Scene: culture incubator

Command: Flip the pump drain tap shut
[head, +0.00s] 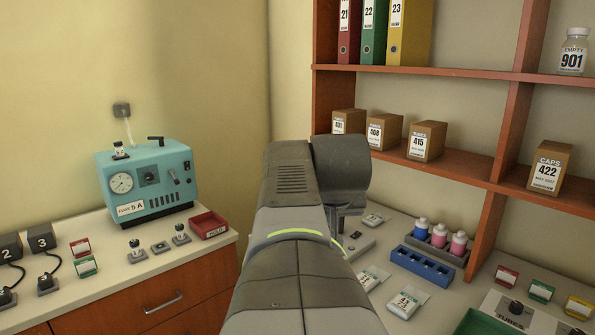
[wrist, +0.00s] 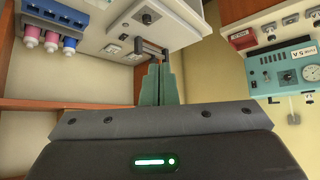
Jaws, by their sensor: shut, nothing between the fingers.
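I cannot tell for sure which lever is the drain tap.
A red tray (head: 208,225) sits beside the pump. The right counter holds a blue rack (head: 422,266), bottles with coloured contents (head: 439,236) and white packets (head: 408,302). A wooden shelf (head: 440,77) with boxes stands behind. Several small switches stand on the left counter.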

